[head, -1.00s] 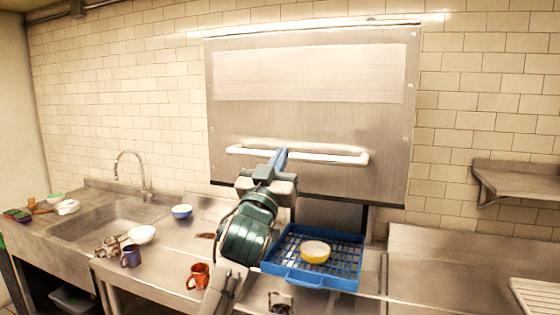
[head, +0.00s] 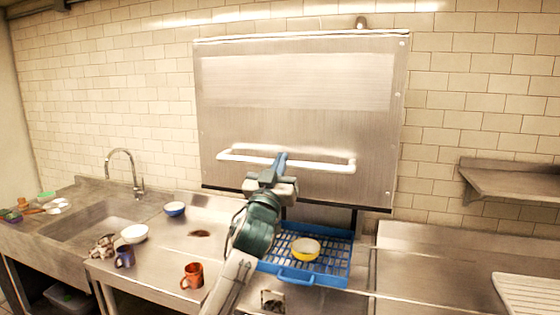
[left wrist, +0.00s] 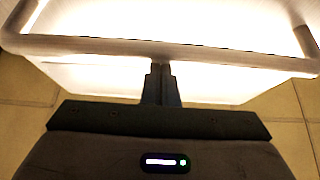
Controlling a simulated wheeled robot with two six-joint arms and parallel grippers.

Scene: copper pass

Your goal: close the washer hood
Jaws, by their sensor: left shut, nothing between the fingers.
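The washer hood (head: 300,120) is a large steel panel on the back wall, raised, with a gap below its lower edge. A white bar handle (head: 325,163) runs across its lower part; it also crosses the left wrist view (left wrist: 230,57). My left gripper (head: 281,158) is shut and empty, its fingertips at the handle bar, left of the panel's right half. In the left wrist view the fingertips (left wrist: 161,68) meet the bar near its middle; whether they press on it I cannot tell. My right gripper is not in view.
Below the hood, a blue rack (head: 335,272) holds a yellow bowl (head: 306,246). The right counter is mostly clear.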

